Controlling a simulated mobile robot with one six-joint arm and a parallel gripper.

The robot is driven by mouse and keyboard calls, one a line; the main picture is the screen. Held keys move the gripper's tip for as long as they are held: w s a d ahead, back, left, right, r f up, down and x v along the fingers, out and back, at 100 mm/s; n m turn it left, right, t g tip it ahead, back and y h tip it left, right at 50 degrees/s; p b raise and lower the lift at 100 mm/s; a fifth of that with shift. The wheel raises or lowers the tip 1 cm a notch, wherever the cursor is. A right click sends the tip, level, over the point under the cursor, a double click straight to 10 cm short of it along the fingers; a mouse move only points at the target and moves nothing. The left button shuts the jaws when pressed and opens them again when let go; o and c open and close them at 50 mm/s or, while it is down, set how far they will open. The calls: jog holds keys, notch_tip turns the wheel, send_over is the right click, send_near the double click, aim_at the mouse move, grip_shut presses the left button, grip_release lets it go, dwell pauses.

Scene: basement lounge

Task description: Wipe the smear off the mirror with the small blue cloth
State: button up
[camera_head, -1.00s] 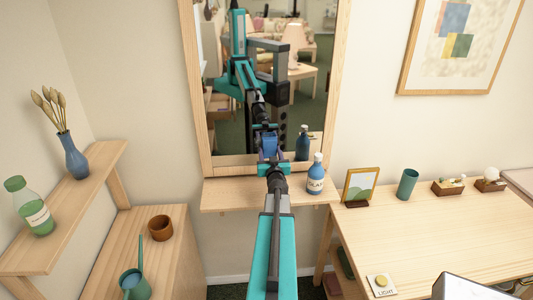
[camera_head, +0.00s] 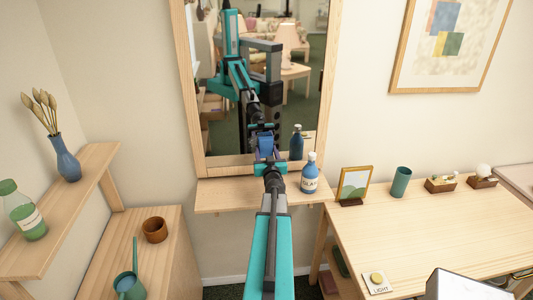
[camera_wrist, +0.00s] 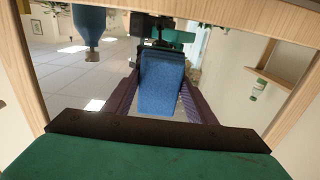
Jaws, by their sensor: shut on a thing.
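The mirror (camera_head: 220,130) hangs on the back wall in a pale wood frame. In the head view my gripper (camera_head: 266,150) is in front of its lower part, with the small blue cloth (camera_head: 265,143) at its tip. In the wrist view the blue cloth (camera_wrist: 162,85) is a folded block between the two purple fingers, and my gripper (camera_wrist: 162,95) is shut on it. The glass shows behind it. I cannot tell whether the cloth touches the glass. I cannot make out the smear; the arm and cloth hide part of the lower glass.
A wooden ledge (camera_head: 225,197) lies under the mirror, with a blue bottle (camera_head: 310,178) to the right of my gripper. A picture frame (camera_head: 354,184) and a green cup (camera_head: 401,182) stand on the right table. A left shelf (camera_head: 88,180) holds a blue vase (camera_head: 67,158).

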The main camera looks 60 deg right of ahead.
aim_at(248, 142)
jog(key=shift+w+a+f+b, duration=0.1)
jog(key=shift+w+a+b, duration=0.55)
jog(key=shift+w+b, duration=0.4)
jog(key=shift+w+a+b, duration=0.35)
jog(key=shift+w+b, duration=0.1)
jog(key=shift+w, duration=0.05)
jog(key=shift+w+a, duration=0.1)
jog(key=shift+w, duration=0.05)
jog(key=shift+w+a+b, duration=1.05)
jog(key=shift+w+b, duration=0.3)
jog(key=shift+b, duration=0.85)
jog(key=shift+r, duration=0.25)
jog(key=shift+d+r+p, duration=0.1)
jog(key=shift+r+p, duration=1.25)
jog(key=shift+p, duration=0.1)
